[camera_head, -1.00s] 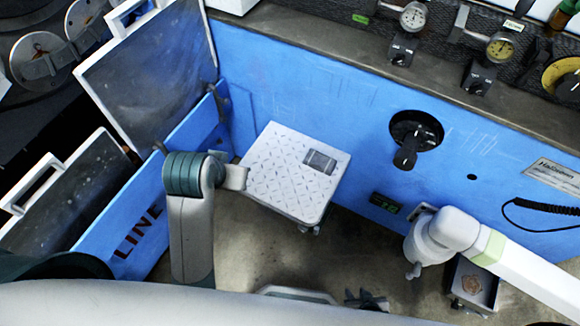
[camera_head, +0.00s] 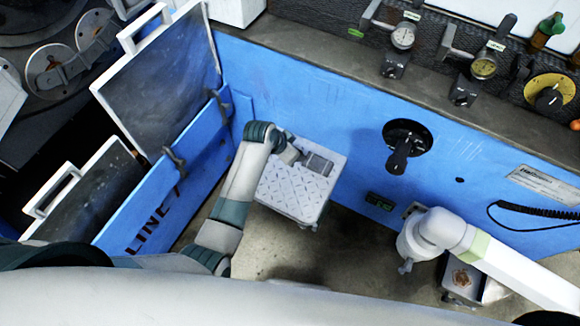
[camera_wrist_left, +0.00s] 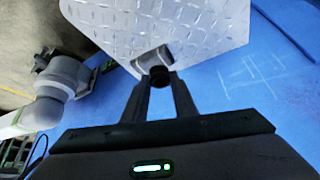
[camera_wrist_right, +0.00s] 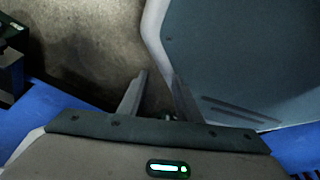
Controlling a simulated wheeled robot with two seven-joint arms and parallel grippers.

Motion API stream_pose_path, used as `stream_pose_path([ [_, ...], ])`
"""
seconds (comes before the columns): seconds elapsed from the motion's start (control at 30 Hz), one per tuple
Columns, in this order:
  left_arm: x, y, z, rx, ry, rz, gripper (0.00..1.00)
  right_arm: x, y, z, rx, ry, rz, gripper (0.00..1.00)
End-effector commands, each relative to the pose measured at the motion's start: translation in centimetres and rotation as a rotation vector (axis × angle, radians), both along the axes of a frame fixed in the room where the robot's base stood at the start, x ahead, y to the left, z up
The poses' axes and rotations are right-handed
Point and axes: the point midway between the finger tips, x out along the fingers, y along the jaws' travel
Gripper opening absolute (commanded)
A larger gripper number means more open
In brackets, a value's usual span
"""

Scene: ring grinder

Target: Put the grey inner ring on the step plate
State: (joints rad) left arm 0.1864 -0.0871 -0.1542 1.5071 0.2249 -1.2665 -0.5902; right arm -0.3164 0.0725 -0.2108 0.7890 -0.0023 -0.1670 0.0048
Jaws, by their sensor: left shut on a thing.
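The step plate (camera_head: 290,188) is a pale square with a tread pattern and a grey rectangular patch near its far edge. It also fills the top of the left wrist view (camera_wrist_left: 205,25). My left gripper (camera_head: 291,153) is over the plate's far left part. In the left wrist view its fingers (camera_wrist_left: 158,82) are shut on a small grey piece with a dark end, seemingly the grey inner ring (camera_wrist_left: 152,57). The piece overlaps the plate's edge in that view; I cannot tell whether they touch. My right gripper (camera_wrist_right: 161,78) is open and empty.
A blue wall with a black knob (camera_head: 400,150) stands behind the plate. A blue panel (camera_head: 165,190) and dark framed boards (camera_head: 155,80) stand at left. Dial gauges (camera_head: 403,37) line the back ledge.

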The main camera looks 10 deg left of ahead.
Motion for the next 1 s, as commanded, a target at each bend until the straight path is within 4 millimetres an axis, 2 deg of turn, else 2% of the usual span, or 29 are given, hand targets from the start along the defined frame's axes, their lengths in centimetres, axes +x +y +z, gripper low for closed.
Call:
stream_pose_path([
  [0.4, 0.3, -0.3, -0.3, -0.002, -0.001, -0.015, 0.02, -0.4, -0.1, 0.0, -0.001, 0.005, 0.001, 0.31],
  [0.57, 0.1, 0.2, -0.6, -0.002, 0.0, -0.014, 0.02, -0.7, -0.2, 0.0, -0.003, 0.013, 0.001, 0.31],
  [0.77, -0.7, 2.6, -2.0, -0.001, 0.003, -0.012, 0.02, -2.2, -0.8, 0.1, -0.014, 0.048, -0.001, 0.31],
  [1.0, -2.0, 6.9, -4.6, 0.0, 0.003, -0.011, 0.02, -5.0, -1.7, 0.1, -0.032, 0.115, -0.002, 0.31],
])
